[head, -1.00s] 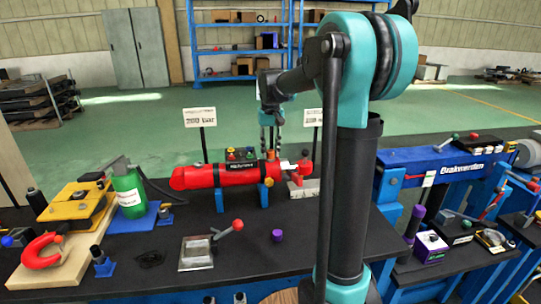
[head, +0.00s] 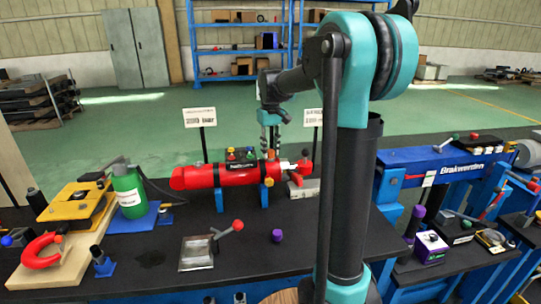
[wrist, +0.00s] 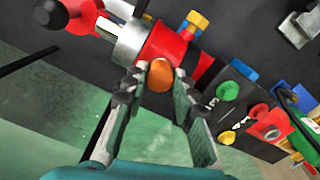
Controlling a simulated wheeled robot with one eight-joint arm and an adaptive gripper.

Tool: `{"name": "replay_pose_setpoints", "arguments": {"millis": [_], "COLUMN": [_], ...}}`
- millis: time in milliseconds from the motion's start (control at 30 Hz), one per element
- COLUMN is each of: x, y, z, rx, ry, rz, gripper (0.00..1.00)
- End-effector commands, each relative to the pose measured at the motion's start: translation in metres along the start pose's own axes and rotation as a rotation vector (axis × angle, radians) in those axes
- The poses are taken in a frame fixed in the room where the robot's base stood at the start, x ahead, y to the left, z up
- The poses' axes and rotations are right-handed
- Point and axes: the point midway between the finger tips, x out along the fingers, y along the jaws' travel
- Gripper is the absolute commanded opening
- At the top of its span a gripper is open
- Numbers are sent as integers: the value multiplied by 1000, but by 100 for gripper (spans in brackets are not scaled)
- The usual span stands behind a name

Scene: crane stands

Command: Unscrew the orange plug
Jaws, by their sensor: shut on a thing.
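The orange plug (wrist: 160,76) sits on top of the red cylinder (head: 200,177), near its right end. It shows as a small rounded orange piece. My gripper (head: 271,150) points down at it from above, at the end of my arm. In the wrist view my gripper's two ridged fingers (wrist: 157,80) are on either side of the plug, shut on it. The plug is largely hidden by the fingers in the head view. I cannot tell how far the plug is threaded in.
A block with coloured knobs (head: 241,158) stands beside the plug, and an orange and blue fitting (head: 268,182) is on the cylinder's side. A sign (head: 200,117) stands behind. A red-knobbed lever (head: 237,225) and purple cap (head: 277,236) are in front.

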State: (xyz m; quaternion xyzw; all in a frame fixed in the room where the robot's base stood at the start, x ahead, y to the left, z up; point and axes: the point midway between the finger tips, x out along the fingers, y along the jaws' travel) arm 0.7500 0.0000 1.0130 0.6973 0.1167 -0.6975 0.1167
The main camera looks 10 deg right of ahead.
Motion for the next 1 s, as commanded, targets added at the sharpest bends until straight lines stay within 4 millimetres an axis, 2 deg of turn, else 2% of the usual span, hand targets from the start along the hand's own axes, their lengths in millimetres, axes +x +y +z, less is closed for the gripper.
{"name": "replay_pose_setpoints", "arguments": {"millis": [133,533,800,1000], "x": [0,-1,-1,-1], "y": [0,0,0,0], "z": [0,0,0,0], "rx": [-105,-154,-465,-571], "ry": [0,0,0,0], "rz": [0,0,0,0], "gripper": [0,0,0,0]}}
